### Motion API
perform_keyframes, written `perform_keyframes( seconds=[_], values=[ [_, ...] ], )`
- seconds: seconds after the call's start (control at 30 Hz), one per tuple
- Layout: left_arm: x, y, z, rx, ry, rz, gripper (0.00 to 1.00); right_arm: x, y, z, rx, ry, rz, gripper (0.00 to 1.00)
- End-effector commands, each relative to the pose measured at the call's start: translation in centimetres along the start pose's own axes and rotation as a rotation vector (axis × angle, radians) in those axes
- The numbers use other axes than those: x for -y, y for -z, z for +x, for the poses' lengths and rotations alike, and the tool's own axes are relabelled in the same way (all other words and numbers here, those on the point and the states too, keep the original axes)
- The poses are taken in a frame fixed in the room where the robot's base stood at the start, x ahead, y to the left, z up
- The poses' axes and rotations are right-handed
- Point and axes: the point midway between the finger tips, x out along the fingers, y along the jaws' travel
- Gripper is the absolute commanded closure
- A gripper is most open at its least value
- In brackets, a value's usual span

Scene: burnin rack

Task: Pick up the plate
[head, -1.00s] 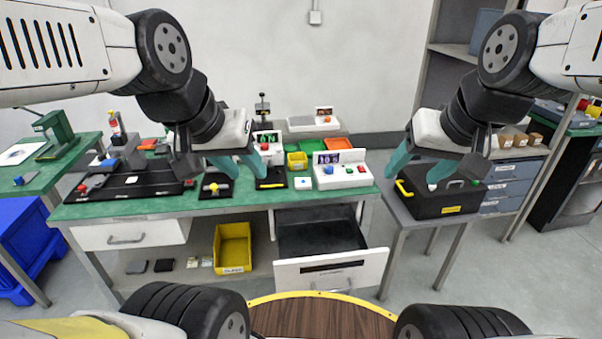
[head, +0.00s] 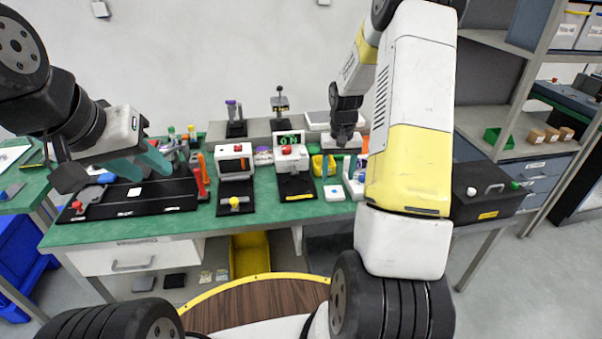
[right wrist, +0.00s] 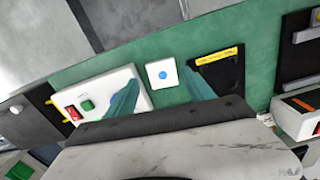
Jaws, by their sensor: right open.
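I cannot tell for certain which item is the plate. A flat black plate with a yellow label (right wrist: 218,70) lies on the green bench in the right wrist view. In the head view a black plate (head: 297,186) lies in front of the device with the green display. A small white square block with a blue button (right wrist: 162,74) lies beside it, also seen in the head view (head: 334,192). My right gripper (right wrist: 161,80) is open and empty above the block; in the head view its fingertips are not clear. My left gripper (head: 157,172) is open and empty over the left black tray.
A white box with green and red buttons (right wrist: 110,92) stands beside the block. A white-and-red device (head: 235,160), orange-handled tools (head: 202,175) and the long black tray (head: 130,200) crowd the bench. A black case (head: 485,190) stands at right.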

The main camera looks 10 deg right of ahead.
Motion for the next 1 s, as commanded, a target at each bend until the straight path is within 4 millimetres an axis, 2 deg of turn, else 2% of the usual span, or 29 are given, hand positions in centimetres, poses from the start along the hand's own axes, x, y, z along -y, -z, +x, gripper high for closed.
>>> perform_keyframes(
  seconds=[0.37,0.6,0.73,0.93,1.0],
  values=[
    [0.0,0.0,0.0,0.000,0.000,0.000,0.64,-0.2,0.0,4.1,0.009,-0.001,0.000,0.38],
    [0.0,0.0,0.0,0.000,0.000,0.000,0.64,-0.3,0.1,7.6,0.009,-0.001,0.000,0.38],
    [0.0,0.0,0.0,0.000,0.000,0.000,0.64,-0.3,0.1,8.3,0.006,-0.001,0.001,0.38],
    [0.0,0.0,0.0,0.000,0.000,0.000,0.64,-0.3,0.2,8.3,0.005,-0.001,0.001,0.38],
    [0.0,0.0,0.0,0.000,0.000,0.000,0.64,-0.3,0.1,8.3,0.005,-0.001,0.001,0.52]
  ],
)
